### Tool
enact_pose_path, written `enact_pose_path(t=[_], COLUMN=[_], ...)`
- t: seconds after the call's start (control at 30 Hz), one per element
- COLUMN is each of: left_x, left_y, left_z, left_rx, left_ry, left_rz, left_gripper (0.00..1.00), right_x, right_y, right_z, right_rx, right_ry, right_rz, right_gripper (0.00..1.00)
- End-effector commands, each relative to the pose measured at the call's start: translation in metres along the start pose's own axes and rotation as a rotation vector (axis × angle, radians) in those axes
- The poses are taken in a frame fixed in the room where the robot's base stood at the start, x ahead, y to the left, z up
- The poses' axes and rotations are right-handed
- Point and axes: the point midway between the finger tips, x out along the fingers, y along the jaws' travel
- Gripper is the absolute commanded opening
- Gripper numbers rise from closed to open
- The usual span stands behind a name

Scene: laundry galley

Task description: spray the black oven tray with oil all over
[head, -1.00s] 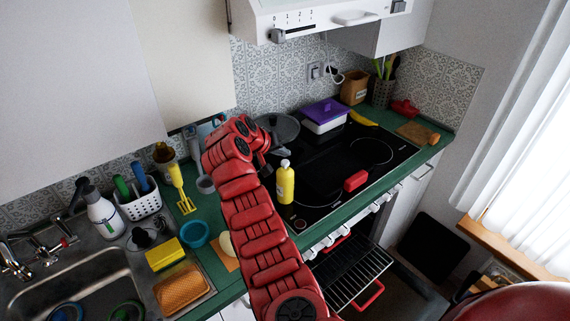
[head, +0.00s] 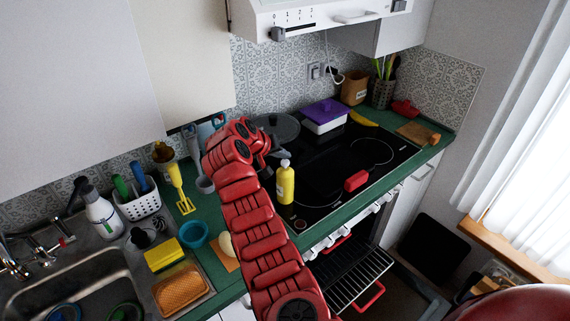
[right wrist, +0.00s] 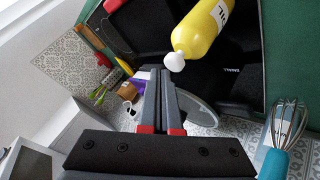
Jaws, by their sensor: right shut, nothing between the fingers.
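A yellow bottle (head: 285,184) with a white cap stands upright on the front left of the black hob. In the right wrist view the yellow bottle (right wrist: 201,31) lies just beyond my fingertips, its cap nearest. A flat dark rectangle (head: 328,178) on the hob looks like the black oven tray; its edges blend into the hob. My right gripper (head: 268,157) is left of and behind the bottle, apart from it. In the right wrist view my right gripper (right wrist: 160,82) is shut and empty. My left gripper is not in view.
A pan with a lid (head: 280,128), a purple-lidded box (head: 324,115) and a banana (head: 363,118) are at the back. The sink (head: 70,285) is left. The oven below is open, its rack (head: 352,276) pulled out.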

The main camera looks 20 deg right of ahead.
Motion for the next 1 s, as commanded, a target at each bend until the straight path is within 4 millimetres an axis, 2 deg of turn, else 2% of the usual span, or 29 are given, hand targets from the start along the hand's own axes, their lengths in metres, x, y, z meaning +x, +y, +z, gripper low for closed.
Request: enact_pose_path(t=[1.0], left_x=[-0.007], left_y=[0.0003], left_z=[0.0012], left_rx=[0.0], left_ry=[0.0], left_rz=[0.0], left_gripper=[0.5], right_x=[0.007], right_y=[-0.0049], right_z=[0.0052], right_rx=[0.0], right_ry=[-0.001], right_rz=[0.0], right_gripper=[0.0])
